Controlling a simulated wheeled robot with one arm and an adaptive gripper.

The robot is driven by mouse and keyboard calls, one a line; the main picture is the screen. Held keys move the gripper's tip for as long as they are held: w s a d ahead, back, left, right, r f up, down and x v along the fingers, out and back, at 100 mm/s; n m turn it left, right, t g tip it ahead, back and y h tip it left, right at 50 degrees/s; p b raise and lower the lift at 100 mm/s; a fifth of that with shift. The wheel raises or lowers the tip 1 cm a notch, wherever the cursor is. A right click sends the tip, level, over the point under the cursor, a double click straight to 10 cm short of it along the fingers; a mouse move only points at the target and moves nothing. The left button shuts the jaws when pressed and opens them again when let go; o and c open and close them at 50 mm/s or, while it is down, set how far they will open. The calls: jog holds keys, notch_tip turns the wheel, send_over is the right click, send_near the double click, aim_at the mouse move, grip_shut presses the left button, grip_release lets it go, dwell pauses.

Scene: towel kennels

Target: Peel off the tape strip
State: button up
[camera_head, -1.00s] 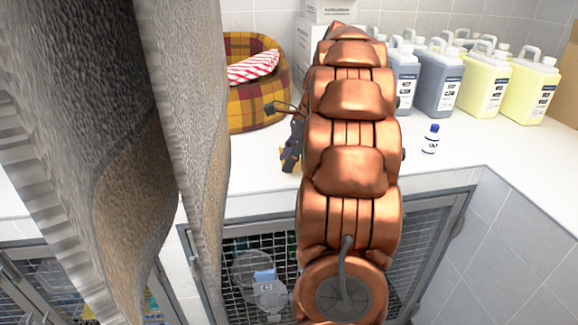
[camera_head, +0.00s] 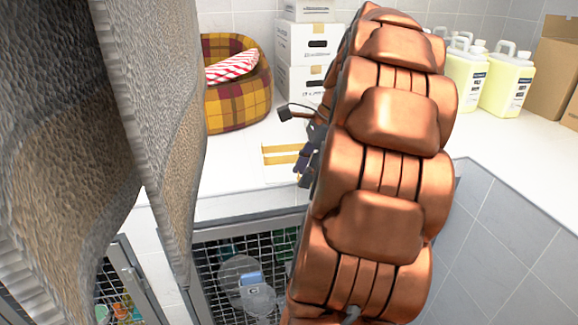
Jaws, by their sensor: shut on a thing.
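A flat whitish item with yellow-orange tape strip (camera_head: 283,148) across it lies near the counter's front edge, left of my arm. The yellow shows as two bands with a pale gap between them. My gripper (camera_head: 307,165), dark and partly hidden behind my copper arm, is at the right end of these bands. It is shut on the tape strip, as far as the view tells; the fingertips and the gripped end are not clear.
A plaid pet bed (camera_head: 238,112) with a red-striped towel (camera_head: 233,66) stands behind left. White boxes (camera_head: 305,60), yellow jugs (camera_head: 507,80) and a cardboard box (camera_head: 556,70) line the back. Hanging towels (camera_head: 165,130) block the left. Mesh kennel doors (camera_head: 245,265) are below the counter.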

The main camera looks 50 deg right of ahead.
jog(key=shift+s+a+r+p, duration=0.2)
jog(key=shift+s+r+p, duration=0.55)
jog(key=shift+r, duration=0.4)
jog(key=shift+s+a+r+p, duration=0.15)
jog(key=shift+s+r+p, duration=0.35)
jog(key=shift+s+r, duration=0.5)
jog(key=shift+w+r, duration=0.1)
jog(key=shift+w, duration=0.05)
